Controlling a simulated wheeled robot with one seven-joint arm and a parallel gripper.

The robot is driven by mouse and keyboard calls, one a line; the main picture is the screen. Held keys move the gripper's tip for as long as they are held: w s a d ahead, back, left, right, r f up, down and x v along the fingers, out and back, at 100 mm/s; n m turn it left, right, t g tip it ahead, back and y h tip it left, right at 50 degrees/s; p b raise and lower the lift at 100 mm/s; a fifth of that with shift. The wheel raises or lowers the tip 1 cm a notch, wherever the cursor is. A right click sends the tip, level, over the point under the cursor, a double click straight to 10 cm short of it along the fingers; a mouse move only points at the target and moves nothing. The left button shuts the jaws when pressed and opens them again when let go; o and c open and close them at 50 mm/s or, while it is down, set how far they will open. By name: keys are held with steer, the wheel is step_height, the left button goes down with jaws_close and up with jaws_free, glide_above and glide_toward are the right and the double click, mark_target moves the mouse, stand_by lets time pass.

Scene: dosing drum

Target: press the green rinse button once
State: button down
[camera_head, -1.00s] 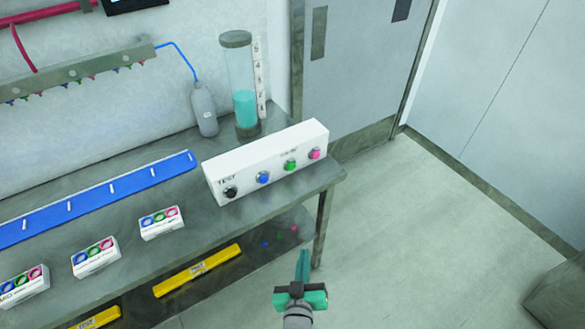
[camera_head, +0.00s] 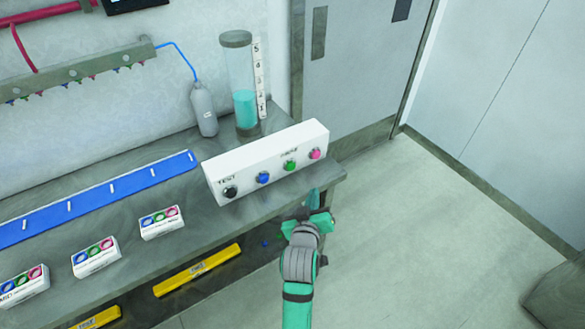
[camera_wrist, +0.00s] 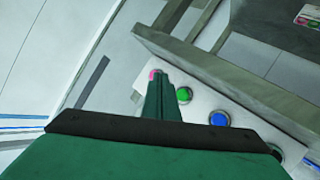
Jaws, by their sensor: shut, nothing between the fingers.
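The green button (camera_head: 290,165) is on the front of a white box (camera_head: 217,191), between a blue button (camera_head: 263,177) and a pink button (camera_head: 315,154). A black button (camera_head: 230,192) labelled TEST is at the box's left end. My gripper (camera_head: 314,198) is shut and empty, in front of and below the box's right end, apart from the buttons in the head view. In the wrist view the shut fingers (camera_wrist: 159,84) point toward the box and overlap the pink button (camera_wrist: 153,75). The green button (camera_wrist: 184,95) shows just right of them.
The box stands on a grey bench (camera_head: 190,212) near its right end. Behind it are a clear cylinder (camera_head: 238,66) with teal liquid and a grey bottle (camera_head: 204,110).

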mark_target(291, 166)
steer(key=shift+w+a, duration=0.85)
steer(key=shift+w, duration=0.35)
steer(key=shift+w+a, duration=0.9)
steer(key=shift+w, duration=0.3)
steer(key=shift+w+a, duration=0.85)
steer(key=shift+w, duration=0.35)
steer(key=shift+w, duration=0.1)
steer(key=shift+w+a, duration=0.1)
steer(key=shift+a, duration=0.3)
steer(key=shift+d, duration=0.1)
